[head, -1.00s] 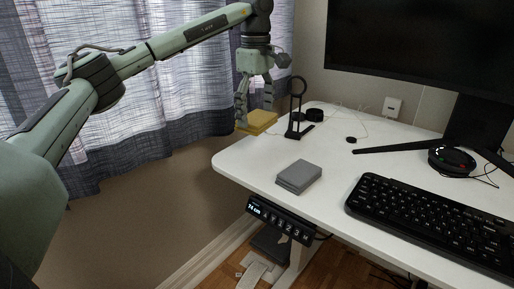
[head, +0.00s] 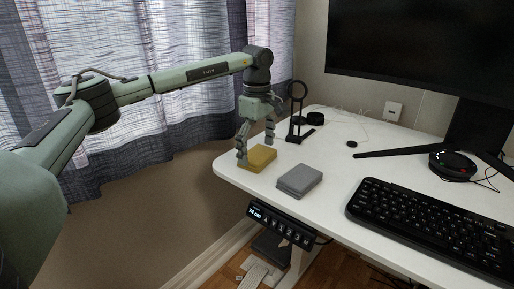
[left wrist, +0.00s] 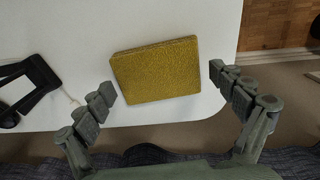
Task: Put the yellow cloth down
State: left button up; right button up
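The yellow cloth (head: 262,157), a folded flat square, lies on the white desk (head: 331,214) near its left corner. In the left wrist view the cloth (left wrist: 158,72) lies flat between my fingers, inside the desk edge. My left gripper (head: 256,152) is open above and around it. In the left wrist view my left gripper (left wrist: 163,85) shows a small gap on the right side of the cloth and a very narrow one on the left. My right gripper is not in view.
A grey folded cloth (head: 299,180) lies just right of the yellow one. A black stand with a ring (head: 298,112) is close behind the gripper. A keyboard (head: 432,224) and monitor stand (head: 474,130) are further right. Curtains (head: 150,90) hang at the left.

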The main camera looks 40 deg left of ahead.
aim_at(259, 156)
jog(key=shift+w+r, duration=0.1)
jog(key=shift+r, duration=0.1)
pick_arm(q)
jog(key=shift+f, duration=0.1)
jog(key=shift+f+b, duration=0.2)
jog(key=shift+b, duration=0.4)
jog(key=r, duration=0.5)
jog(key=d+r, duration=0.1)
jog(key=r, duration=0.1)
jog(key=shift+s+r, duration=0.15)
jog(key=shift+r, duration=0.45)
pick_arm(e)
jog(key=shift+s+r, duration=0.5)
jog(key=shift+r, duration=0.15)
pick_arm(q)
jog(key=shift+s+f, duration=0.1)
